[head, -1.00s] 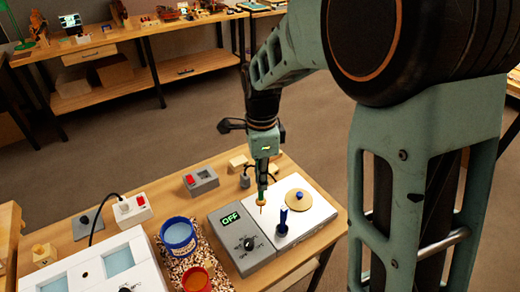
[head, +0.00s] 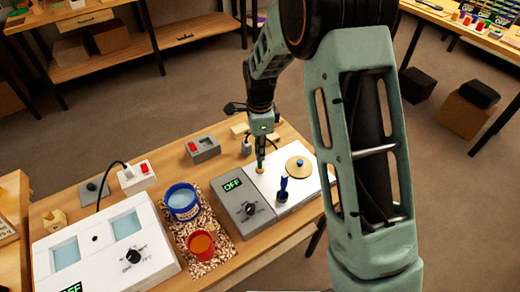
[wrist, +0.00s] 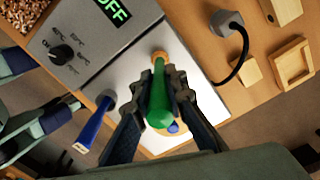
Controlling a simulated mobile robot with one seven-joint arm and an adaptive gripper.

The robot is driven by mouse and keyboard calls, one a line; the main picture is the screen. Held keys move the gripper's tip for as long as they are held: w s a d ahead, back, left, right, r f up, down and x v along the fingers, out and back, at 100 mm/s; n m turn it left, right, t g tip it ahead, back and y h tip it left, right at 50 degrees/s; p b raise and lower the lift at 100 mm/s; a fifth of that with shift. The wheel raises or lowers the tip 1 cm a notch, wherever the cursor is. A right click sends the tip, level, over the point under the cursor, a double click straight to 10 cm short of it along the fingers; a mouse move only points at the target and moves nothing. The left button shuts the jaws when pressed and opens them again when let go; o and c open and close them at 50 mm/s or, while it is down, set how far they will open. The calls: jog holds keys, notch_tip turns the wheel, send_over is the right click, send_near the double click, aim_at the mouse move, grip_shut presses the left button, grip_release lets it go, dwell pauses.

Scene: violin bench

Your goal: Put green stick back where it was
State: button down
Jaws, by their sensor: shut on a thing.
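The green stick (wrist: 159,102) is between the fingers of my gripper (wrist: 160,92) in the wrist view, with a wooden collar (wrist: 160,57) at its far end. In the head view my gripper (head: 260,157) points down over the pale plate (head: 264,184) of the grey heater with an OFF display (head: 240,208). The green stick (head: 260,168) shows below the fingers, its wooden collar at or just above the plate. I cannot tell whether it touches or sits in a hole. A blue stick (head: 282,188) stands upright on the plate, right of the green one.
A wooden disc with a blue knob (head: 298,168) lies on the plate close to my gripper. A blue pot (head: 183,203) and a red pot (head: 201,244) stand left of the heater. A white double-bath unit (head: 100,255) and a grey switch box (head: 203,150) are also near.

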jog(key=c, duration=2)
grip_release()
jog(key=shift+f, duration=0.1)
jog(key=shift+o, duration=0.2)
notch_tip(320, 180, up, 12)
jog(key=shift+r+b, duration=0.2)
jog(key=shift+b, duration=0.15)
